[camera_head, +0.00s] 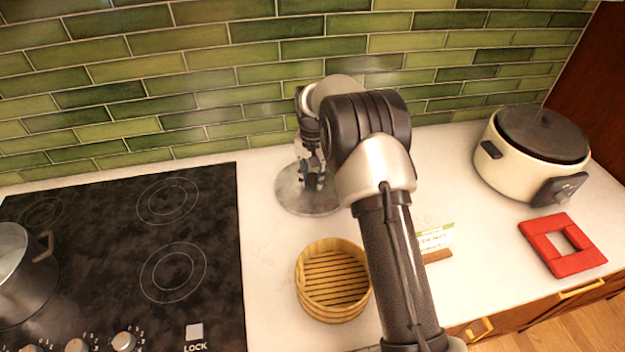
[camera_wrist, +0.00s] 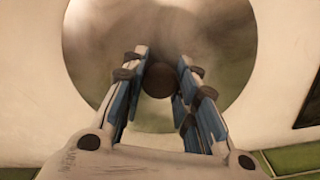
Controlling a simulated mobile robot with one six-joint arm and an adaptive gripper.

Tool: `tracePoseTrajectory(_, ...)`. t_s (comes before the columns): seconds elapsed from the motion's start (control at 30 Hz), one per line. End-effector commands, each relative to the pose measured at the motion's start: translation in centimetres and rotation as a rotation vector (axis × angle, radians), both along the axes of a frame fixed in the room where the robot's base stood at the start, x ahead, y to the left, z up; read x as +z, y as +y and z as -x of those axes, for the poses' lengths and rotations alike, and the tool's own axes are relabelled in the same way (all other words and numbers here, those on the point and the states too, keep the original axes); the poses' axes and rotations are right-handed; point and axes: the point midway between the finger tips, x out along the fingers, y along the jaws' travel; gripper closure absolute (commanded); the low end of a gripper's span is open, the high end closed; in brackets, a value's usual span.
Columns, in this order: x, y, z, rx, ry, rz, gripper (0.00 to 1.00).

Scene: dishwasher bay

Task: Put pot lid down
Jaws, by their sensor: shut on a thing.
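The pot lid (camera_head: 292,199) is a round, shiny metal disc at the back of the white counter, right of the cooktop. It lies level, on or just above the counter; I cannot tell which. My gripper (camera_head: 312,178) points down over its middle. In the wrist view the lid (camera_wrist: 95,42) fills the upper middle, and its dark round knob (camera_wrist: 159,80) sits between the fingers of my gripper (camera_wrist: 166,72), which is shut on it. A metal pot (camera_head: 22,275) stands on the cooktop at the left edge, partly out of view.
A black cooktop (camera_head: 120,230) takes the left side. A round bamboo steamer (camera_head: 333,305) stands in front of the lid. A small card (camera_head: 437,238), a red square trivet (camera_head: 563,262) and a cream cooker (camera_head: 510,168) are to the right. A green tiled wall (camera_head: 200,75) is close behind.

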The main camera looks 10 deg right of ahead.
Motion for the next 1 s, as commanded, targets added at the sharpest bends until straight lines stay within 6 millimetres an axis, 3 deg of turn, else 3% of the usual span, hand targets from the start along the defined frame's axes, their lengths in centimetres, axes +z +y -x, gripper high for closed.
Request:
tracePoseTrajectory(0.4, -0.67, -0.01, -0.11, 0.000, -0.004, 0.000, 1.00)
tracePoseTrajectory(0.43, -0.70, 0.00, -0.08, 0.000, -0.003, 0.000, 0.71)
tracePoseTrajectory(0.7, -0.66, 0.00, -0.07, 0.000, -0.003, 0.000, 0.53)
tracePoseTrajectory(1.0, -0.61, 0.00, -0.08, 0.000, -0.003, 0.000, 0.53)
